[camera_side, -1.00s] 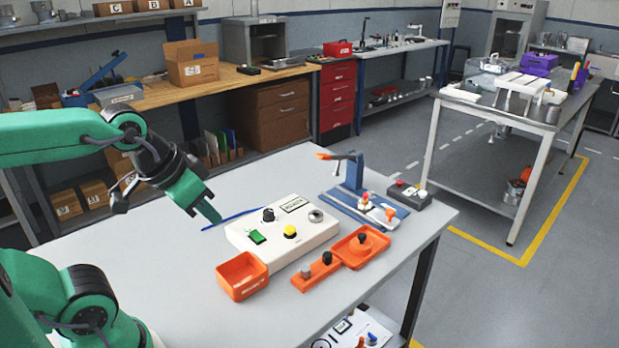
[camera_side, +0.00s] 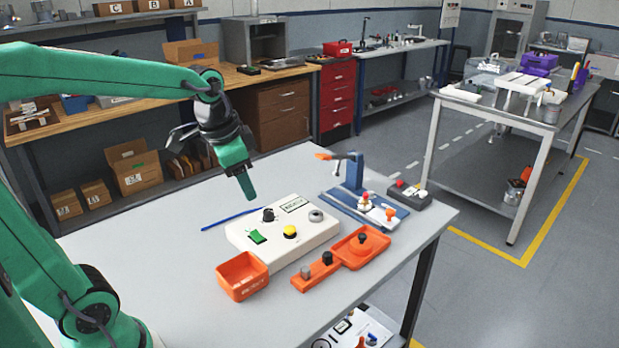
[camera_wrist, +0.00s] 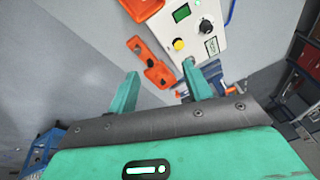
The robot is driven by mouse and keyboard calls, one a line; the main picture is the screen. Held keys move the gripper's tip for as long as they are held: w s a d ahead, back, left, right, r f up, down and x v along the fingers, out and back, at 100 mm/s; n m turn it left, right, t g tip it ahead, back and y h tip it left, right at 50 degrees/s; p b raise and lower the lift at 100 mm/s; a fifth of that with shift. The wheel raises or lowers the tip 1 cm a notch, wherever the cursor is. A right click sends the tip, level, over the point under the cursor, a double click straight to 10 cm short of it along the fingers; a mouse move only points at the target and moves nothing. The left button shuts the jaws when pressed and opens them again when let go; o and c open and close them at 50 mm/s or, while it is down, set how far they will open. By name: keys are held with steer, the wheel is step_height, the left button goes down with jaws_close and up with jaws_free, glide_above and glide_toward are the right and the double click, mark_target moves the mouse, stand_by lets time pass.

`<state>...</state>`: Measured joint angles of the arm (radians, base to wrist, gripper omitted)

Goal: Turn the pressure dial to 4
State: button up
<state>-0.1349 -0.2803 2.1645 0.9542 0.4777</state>
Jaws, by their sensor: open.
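The white control box (camera_side: 285,245) stands on the table. It carries a black dial knob (camera_side: 268,214), a label plate (camera_side: 294,204), a round grey fitting (camera_side: 316,215), a green-lit part (camera_side: 257,237) and a yellow button (camera_side: 290,231). In the wrist view the black knob (camera_wrist: 206,27) is beyond my fingertips, upper right, with a pale pointer mark; I cannot read its setting. My gripper (camera_side: 248,193) points down, open and empty, above and behind the black knob, apart from it. In the wrist view its two fingers (camera_wrist: 160,70) are spread; the right one hides the box's end.
An orange bin (camera_side: 242,276) and an orange tray with knobs (camera_side: 345,257) stand in front of the box. A blue fixture (camera_side: 365,205) with a clamp and a dark grey switch block (camera_side: 410,195) stand to the right. A blue rod (camera_side: 231,219) lies left of the box.

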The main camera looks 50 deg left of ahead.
steer(key=w+a+f+m+g, duration=0.2)
steer(key=w+a+f+m, duration=0.1)
steer(key=w+a+f, duration=0.4)
steer(key=m+g, duration=0.1)
steer(key=m, duration=0.2)
glide_above(268, 210)
steer(key=f, duration=0.5)
steer(key=shift+s+d, duration=0.15)
steer(key=shift+d, duration=0.15)
steer(key=shift+a+f, duration=0.2)
steer(key=shift+f, duration=0.1)
steer(key=shift+f, duration=3.9)
steer(key=c, duration=1)
